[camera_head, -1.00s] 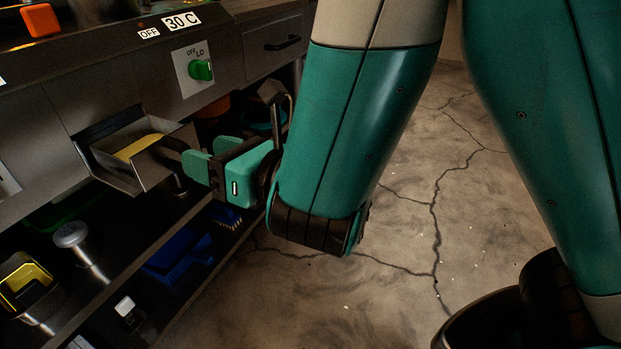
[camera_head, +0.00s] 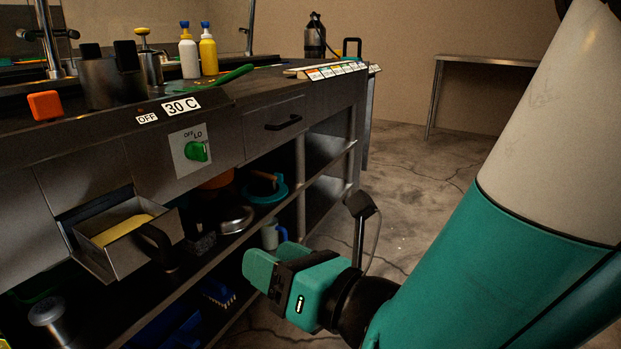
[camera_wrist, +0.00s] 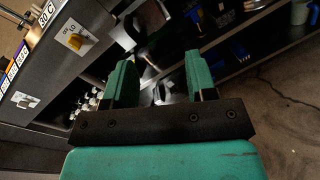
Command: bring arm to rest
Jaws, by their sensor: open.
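My gripper (camera_head: 262,266) is teal and sits in front of the counter's lower shelves, to the right of the pulled-out metal drawer. In the wrist view its two teal fingers (camera_wrist: 157,80) stand apart with nothing between them. My arm comes in from the right side of the head view, with the forearm low and the gripper pointing left toward the counter.
A metal drawer (camera_head: 128,262) with yellow contents and a dark handle juts from the counter front. A green knob (camera_head: 196,151) sits above it. Shelves (camera_head: 318,194) hold a teal pan (camera_head: 264,190) and a mug (camera_head: 270,235). Open floor (camera_head: 420,165) lies to the right.

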